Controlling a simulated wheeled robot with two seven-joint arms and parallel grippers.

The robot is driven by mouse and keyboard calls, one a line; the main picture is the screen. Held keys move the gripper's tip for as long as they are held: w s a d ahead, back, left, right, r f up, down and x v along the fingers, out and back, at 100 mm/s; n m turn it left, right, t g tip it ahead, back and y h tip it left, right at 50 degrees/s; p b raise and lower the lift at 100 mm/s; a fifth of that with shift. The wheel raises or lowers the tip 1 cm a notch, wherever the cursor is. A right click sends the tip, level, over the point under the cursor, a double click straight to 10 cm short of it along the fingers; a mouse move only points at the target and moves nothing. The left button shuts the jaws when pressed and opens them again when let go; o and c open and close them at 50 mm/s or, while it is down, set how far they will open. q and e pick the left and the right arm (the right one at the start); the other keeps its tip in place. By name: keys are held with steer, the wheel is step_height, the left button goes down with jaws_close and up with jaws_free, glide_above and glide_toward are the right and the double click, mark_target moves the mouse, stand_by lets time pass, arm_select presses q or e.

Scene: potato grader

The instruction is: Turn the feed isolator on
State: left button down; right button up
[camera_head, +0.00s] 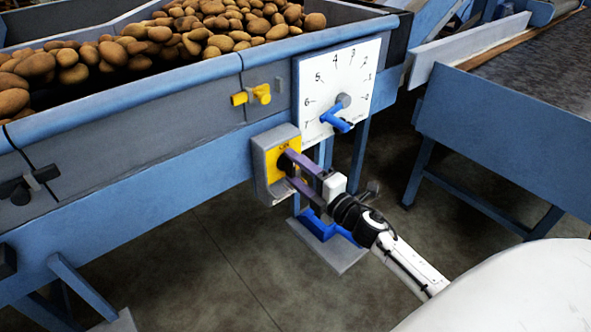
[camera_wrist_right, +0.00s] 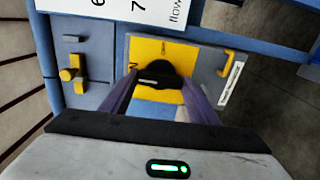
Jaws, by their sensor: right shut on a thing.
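The feed isolator is a grey box (camera_head: 262,184) with a yellow face (camera_head: 272,146), fixed to the front of the blue frame below the dial plate. Its black rotary knob (camera_head: 284,163) is partly hidden by my right gripper in the head view. My right gripper (camera_head: 288,170) reaches it from the lower right, with its purple fingers closed on the knob. In the right wrist view the black knob (camera_wrist_right: 156,73) sits between the two fingertips, with the yellow face (camera_wrist_right: 148,50) around it. My left gripper is not in view.
A white dial plate (camera_head: 338,80) with a blue pointer handle (camera_head: 336,121) is just above the isolator. A yellow latch (camera_head: 252,95) is to its upper left. A hopper of potatoes (camera_head: 150,40) is above. A blue-framed table (camera_head: 500,130) stands at right, with open floor between.

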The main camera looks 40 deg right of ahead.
steer(key=o, duration=1)
steer(key=shift+o, duration=0.2)
steer(key=s, duration=1)
steer(key=shift+s+d, duration=0.15)
steer(key=shift+d, duration=0.25)
